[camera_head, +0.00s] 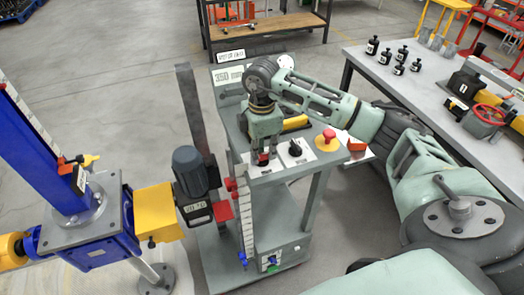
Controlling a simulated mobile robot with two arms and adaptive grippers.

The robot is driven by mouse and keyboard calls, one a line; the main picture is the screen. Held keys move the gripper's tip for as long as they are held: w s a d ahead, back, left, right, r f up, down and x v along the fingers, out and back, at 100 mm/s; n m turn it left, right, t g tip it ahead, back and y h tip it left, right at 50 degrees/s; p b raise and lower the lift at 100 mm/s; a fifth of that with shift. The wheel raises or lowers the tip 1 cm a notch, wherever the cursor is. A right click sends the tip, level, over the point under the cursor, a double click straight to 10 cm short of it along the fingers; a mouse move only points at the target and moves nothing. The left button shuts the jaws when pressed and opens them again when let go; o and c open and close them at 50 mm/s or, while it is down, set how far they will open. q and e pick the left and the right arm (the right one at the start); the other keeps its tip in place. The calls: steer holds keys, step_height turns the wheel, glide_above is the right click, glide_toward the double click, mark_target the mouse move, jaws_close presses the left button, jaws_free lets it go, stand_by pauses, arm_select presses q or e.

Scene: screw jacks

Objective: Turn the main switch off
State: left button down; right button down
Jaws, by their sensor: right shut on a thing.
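My right gripper (263,154) reaches in from the right and points down at the control panel (281,167) on top of the grey-green cart. Its fingers are shut on a small red switch (263,158) on a white plate, and they hide most of it. The plate's label is too small to read, and I cannot tell the switch's setting. A black rotary knob (295,148) stands on its own white plate to the right, clear of the fingers. My left gripper is out of view.
A red mushroom button (328,138) on a yellow base stands at the panel's right. A motor (190,172) and a blue screw jack (90,232) are left of the cart. A workbench (405,87) with black parts and a red handwheel (489,114) is at right.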

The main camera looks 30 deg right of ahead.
mark_target(261, 154)
steer(key=shift+w+r, duration=0.15)
steer(key=c, duration=1.8)
jaws_free()
step_height(261, 154, up, 12)
